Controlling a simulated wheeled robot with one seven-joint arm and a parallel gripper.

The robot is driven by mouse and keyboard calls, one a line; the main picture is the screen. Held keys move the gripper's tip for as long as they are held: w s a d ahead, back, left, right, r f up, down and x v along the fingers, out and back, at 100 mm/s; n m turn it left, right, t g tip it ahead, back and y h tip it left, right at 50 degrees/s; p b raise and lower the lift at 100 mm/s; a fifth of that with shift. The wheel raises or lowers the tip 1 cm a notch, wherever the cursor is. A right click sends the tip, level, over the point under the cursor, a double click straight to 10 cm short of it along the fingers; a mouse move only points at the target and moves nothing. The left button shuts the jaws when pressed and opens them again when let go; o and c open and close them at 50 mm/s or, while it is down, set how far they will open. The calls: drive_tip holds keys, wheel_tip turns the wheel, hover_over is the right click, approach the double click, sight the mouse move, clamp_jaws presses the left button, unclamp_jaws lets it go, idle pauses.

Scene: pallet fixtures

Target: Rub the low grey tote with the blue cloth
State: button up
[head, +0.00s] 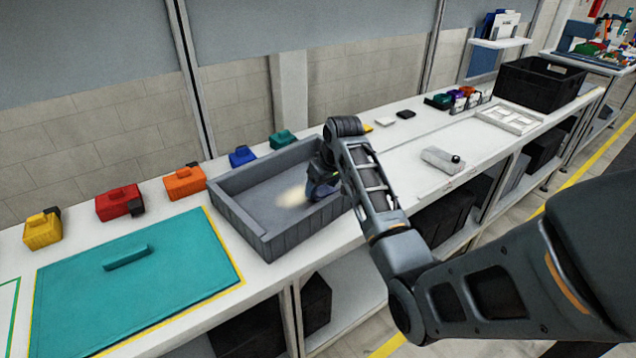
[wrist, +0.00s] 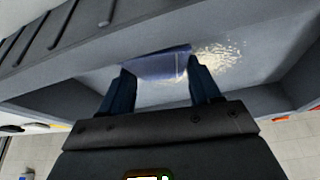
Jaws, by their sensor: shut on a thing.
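The low grey tote (head: 262,236) stands on the white workbench, open at the top. A pale, grainy patch (head: 292,197) lies on its floor; it also shows in the wrist view (wrist: 220,58). My gripper (head: 318,192) is down inside the tote, toward its right side. In the wrist view my gripper (wrist: 162,88) is shut on the blue cloth (wrist: 157,64), which spans between the two fingers. The cloth is beside the patch, at its left edge in the wrist view. Whether the cloth touches the tote floor is hard to tell.
A teal board (head: 140,280) with a handle lies left of the tote. Yellow (head: 42,230), red (head: 118,202), orange (head: 184,182), blue (head: 242,156) and green (head: 283,139) blocks line the back. A black crate (head: 538,86) stands far right. A grey item (head: 440,159) lies right of my arm.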

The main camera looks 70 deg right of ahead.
drive_tip(key=shift+w+a+r, duration=0.1)
drive_tip(key=shift+w+a, duration=0.15)
drive_tip(key=shift+a, duration=0.3)
drive_tip(key=shift+w+a+r, duration=0.1)
drive_tip(key=shift+w+a, duration=0.1)
drive_tip(key=shift+a, duration=0.35)
drive_tip(key=shift+w+d, duration=0.3)
drive_tip(key=shift+w, duration=0.5)
drive_tip(key=shift+w+d, duration=0.3)
drive_tip(key=shift+w, duration=0.5)
drive_tip(key=shift+w+r, duration=0.15)
drive_tip(key=shift+r, duration=0.1)
drive_tip(key=shift+s+a, duration=0.3)
drive_tip(key=shift+s, duration=0.6)
drive_tip(key=shift+s+a, duration=0.3)
drive_tip(key=shift+s, duration=0.55)
drive_tip(key=shift+w+a+r, duration=0.1)
drive_tip(key=shift+w+a, duration=0.15)
drive_tip(key=shift+a, duration=0.35)
drive_tip(key=shift+w+a+r, duration=0.1)
drive_tip(key=shift+w+a, duration=0.1)
drive_tip(key=shift+a, duration=0.35)
drive_tip(key=shift+w+d+r, duration=0.1)
drive_tip(key=shift+w+d, duration=0.2)
drive_tip(key=shift+w, duration=0.55)
drive_tip(key=shift+w+d+r, duration=0.1)
drive_tip(key=shift+w+d, duration=0.2)
drive_tip(key=shift+w, duration=0.55)
